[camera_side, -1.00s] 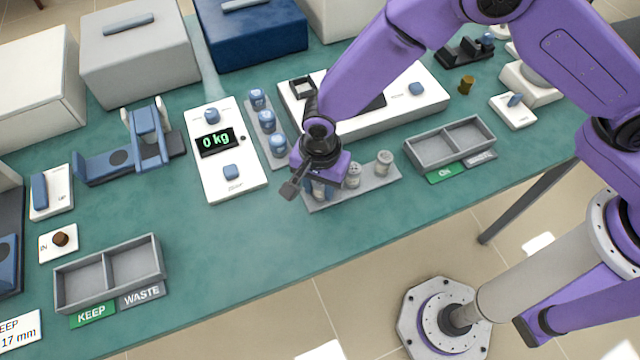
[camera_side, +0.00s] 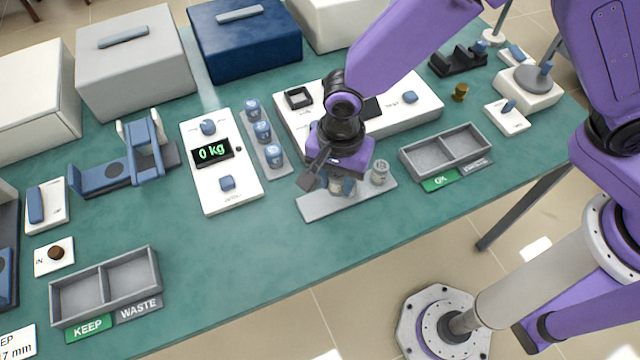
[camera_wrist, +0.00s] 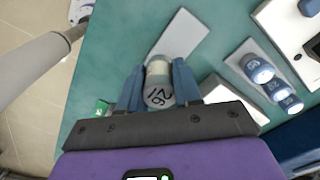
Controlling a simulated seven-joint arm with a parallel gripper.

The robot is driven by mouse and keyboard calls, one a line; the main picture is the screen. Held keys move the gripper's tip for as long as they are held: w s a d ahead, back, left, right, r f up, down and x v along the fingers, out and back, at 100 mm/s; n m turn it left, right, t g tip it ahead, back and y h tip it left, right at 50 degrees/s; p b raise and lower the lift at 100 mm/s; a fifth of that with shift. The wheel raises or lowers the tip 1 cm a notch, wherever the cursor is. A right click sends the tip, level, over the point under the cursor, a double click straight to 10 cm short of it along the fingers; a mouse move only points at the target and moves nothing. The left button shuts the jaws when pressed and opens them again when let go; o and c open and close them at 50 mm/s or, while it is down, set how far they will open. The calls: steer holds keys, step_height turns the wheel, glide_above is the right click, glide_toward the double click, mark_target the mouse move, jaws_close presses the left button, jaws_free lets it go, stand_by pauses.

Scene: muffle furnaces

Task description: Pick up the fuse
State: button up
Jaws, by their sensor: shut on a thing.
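My gripper (camera_side: 342,186) is over the grey fuse strip (camera_side: 318,207). In the wrist view its two blue fingers (camera_wrist: 158,90) are shut on the sides of a fuse (camera_wrist: 159,70), a pale cylinder with a grey metal end cap bearing dark digits. In the side view this fuse (camera_side: 336,185) is mostly hidden by the gripper, and I cannot tell whether it touches the strip. Another fuse (camera_side: 380,172) stands upright on the strip, just right of the gripper. The strip's left end is bare; it also shows bare in the wrist view (camera_wrist: 188,35).
A white panel (camera_side: 290,125) lies behind. A two-compartment grey tray (camera_side: 447,150) stands to the right.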

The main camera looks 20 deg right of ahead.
steer(key=s+d+r, duration=0.5)
steer(key=s+d, duration=0.2)
steer(key=w+d+n, duration=0.3)
steer(key=w+d, duration=0.2)
steer(key=d, duration=0.5)
steer(key=w+d+n, duration=0.3)
steer(key=w+d, duration=0.1)
steer(key=d, duration=0.5)
steer(key=w+d+n, duration=0.3)
steer(key=w+d, duration=0.2)
steer(key=d, duration=0.5)
steer(key=s+a+m, duration=0.3)
steer(key=s+a, duration=0.1)
steer(key=a, duration=0.5)
steer(key=s+a+m, duration=0.3)
steer(key=s+a, duration=0.2)
steer(key=a, duration=0.5)
steer(key=s+a+m, duration=0.3)
steer(key=s+a, duration=0.1)
steer(key=a, duration=0.5)
steer(key=shift+s+a+r, duration=0.2)
steer(key=shift+s+r, duration=0.05)
steer(key=shift+s, duration=0.15)
